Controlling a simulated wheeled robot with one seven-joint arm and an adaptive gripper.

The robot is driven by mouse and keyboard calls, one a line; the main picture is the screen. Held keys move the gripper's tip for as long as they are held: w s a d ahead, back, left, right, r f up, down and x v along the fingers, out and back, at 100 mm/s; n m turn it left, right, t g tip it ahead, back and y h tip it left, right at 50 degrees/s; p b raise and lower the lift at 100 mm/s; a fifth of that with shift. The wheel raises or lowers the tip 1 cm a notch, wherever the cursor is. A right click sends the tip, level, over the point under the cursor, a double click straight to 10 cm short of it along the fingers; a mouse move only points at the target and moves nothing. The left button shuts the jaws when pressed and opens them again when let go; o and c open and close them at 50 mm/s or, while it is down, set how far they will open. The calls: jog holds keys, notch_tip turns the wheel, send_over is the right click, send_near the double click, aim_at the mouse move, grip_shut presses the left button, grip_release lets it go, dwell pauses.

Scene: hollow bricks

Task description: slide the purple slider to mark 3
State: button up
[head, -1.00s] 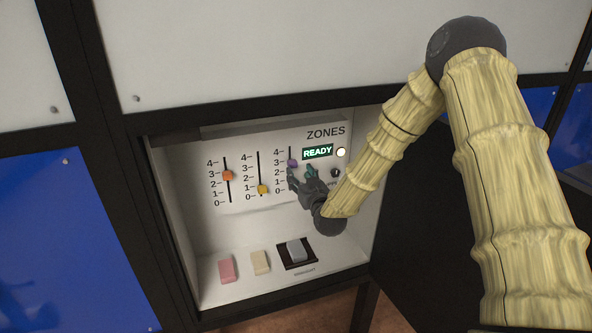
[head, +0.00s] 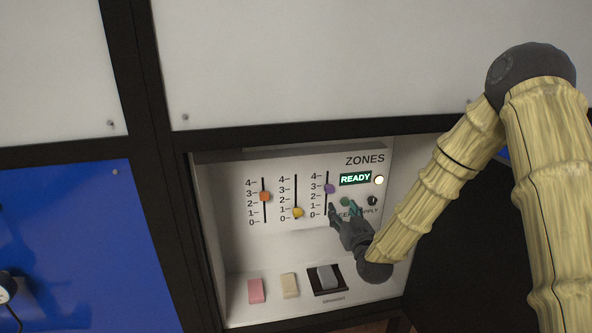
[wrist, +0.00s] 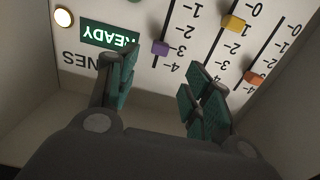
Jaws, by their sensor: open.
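The purple slider (head: 329,188) is on the rightmost of the three tracks on the white ZONES panel (head: 232,228). Its knob sits about level with mark 3. It also shows in the wrist view (wrist: 160,47), beside the printed 3, with the panel upside down. My gripper (head: 342,206) is open and empty. In the head view its fingertips are just below and right of the purple knob. In the wrist view the two green-padded fingers (wrist: 161,72) stand apart on either side of the knob's line, and the knob appears beyond them, untouched. The lower track is partly covered in the head view.
An orange slider (head: 264,196) and a yellow slider (head: 297,212) are on the tracks to the left. A green READY display (head: 355,179), a lit white lamp (head: 379,180) and a dark knob (head: 372,201) are at right.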

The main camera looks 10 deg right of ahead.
jog(key=s+a+f+g, duration=0.3)
jog(key=s+f+g, duration=0.1)
jog(key=s+f, duration=0.75)
jog(key=s+a+f+g, duration=0.2)
jog(key=s+f+g, duration=0.45)
jog(key=f, duration=0.85)
jog(key=s+f+g, duration=0.2)
jog(key=s+f, duration=0.1)
jog(key=s, duration=0.8)
jog(key=s+f+g, duration=0.3)
jog(key=s+f, duration=0.1)
jog(key=s, duration=0.7)
jog(key=s+f+g, duration=0.2)
jog(key=s+f, duration=0.2)
jog(key=s, duration=0.7)
jog(key=shift+m+h, duration=0.3)
jog(key=shift+m, duration=0.1)
jog(key=shift+g, duration=0.25)
